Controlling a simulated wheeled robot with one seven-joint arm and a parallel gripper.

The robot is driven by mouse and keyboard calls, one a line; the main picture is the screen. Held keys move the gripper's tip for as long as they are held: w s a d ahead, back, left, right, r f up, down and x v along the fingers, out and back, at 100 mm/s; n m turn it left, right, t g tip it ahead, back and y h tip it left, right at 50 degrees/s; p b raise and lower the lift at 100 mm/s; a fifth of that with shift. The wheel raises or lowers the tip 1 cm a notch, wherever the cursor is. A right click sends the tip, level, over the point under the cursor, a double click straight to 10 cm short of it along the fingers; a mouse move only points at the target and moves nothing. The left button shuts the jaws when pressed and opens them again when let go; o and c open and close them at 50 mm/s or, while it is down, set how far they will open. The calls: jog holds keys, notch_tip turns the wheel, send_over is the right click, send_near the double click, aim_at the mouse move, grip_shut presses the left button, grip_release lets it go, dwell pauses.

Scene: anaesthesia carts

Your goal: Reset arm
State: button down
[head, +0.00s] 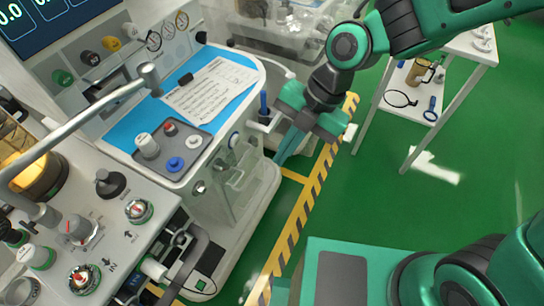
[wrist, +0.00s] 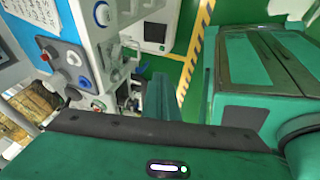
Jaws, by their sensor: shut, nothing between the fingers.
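My gripper (head: 287,152) hangs at the end of my green and black arm in the head view, to the right of the anaesthesia cart (head: 240,190). Its green fingers are together and point down and to the left, with nothing held. The fingers (wrist: 160,97) also show in the wrist view as a single green shape in the middle, beside the cart. From these views I cannot tell whether the gripper touches the cart's side.
A blue worktop (head: 210,55) with a printed sheet and a tray (head: 172,148) of small knobs tops the cart. A white side table (head: 485,45) stands at the upper right. Yellow-black tape (head: 310,200) crosses the green floor, which is open at right.

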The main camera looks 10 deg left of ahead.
jog(key=w+d+r+m+t+h, duration=0.15)
jog(key=w+d+m, duration=0.25)
jog(key=d+m, duration=0.6)
jog(key=w+d+r+m+t+h, duration=0.1)
jog(key=w+d+r+m, duration=0.15)
jog(key=d+m, duration=0.7)
jog(key=s+d+r+m+h, duration=0.1)
jog(key=s+d+m, duration=0.5)
jog(key=d+m, duration=0.3)
jog(key=s+d+r+m, duration=0.2)
jog(key=s+d+m, duration=0.4)
jog(key=d+m, duration=0.4)
jog(key=d, duration=0.6)
jog(key=shift+s+d+h, duration=0.3)
jog(key=shift+s+h, duration=0.05)
jog(key=shift+s, duration=0.05)
jog(key=shift+m, duration=0.25)
jog(key=shift+w+f, duration=0.25)
jog(key=shift+w, duration=0.4)
